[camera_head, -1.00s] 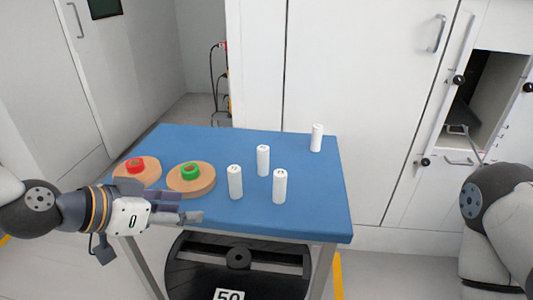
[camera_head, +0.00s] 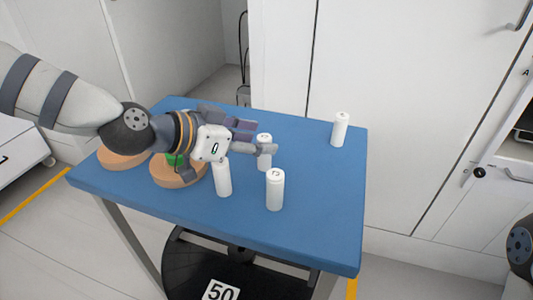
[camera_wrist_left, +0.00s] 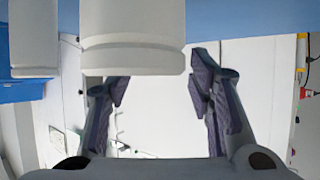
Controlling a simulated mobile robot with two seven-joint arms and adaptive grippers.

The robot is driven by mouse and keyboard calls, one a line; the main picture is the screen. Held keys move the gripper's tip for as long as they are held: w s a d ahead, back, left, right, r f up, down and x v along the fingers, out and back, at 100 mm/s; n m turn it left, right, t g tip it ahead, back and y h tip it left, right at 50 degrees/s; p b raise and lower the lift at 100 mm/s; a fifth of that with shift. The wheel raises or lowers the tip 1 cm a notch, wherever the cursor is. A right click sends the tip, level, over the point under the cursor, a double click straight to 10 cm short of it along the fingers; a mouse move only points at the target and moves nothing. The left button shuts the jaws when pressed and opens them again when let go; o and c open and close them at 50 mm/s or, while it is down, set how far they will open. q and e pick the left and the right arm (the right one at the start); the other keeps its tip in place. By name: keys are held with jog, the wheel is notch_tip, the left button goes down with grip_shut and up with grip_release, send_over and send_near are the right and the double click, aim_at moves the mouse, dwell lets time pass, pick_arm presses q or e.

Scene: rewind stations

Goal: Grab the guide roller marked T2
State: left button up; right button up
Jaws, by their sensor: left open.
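Several white upright guide rollers stand on the blue table: a middle one (camera_head: 265,163), a front-left one (camera_head: 223,181), a front-right one (camera_head: 275,191) and a back-right one (camera_head: 340,131). Marks on their tops are too small to read, so I cannot tell which is T2. My left gripper (camera_head: 259,140) is open at the middle roller, one finger crossing in front of it; I cannot tell whether they touch. In the left wrist view, a large white roller (camera_wrist_left: 133,30) shows close up near the open fingers, and another (camera_wrist_left: 33,40) at the left.
The blue table (camera_head: 315,215) has free room at its right front. Two wooden discs (camera_head: 120,160) (camera_head: 172,181) lie at its left; a green ring (camera_head: 172,160) on the nearer disc is partly hidden by my arm. White cabinets (camera_head: 420,110) stand behind.

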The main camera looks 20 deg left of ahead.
aim_at(258, 141)
pick_arm(q)
jog(key=x, duration=0.3)
jog(key=shift+a+f, duration=0.1)
jog(key=shift+f, duration=0.15)
jog(key=shift+r, duration=0.2)
jog(key=shift+c, duration=0.6)
grip_shut()
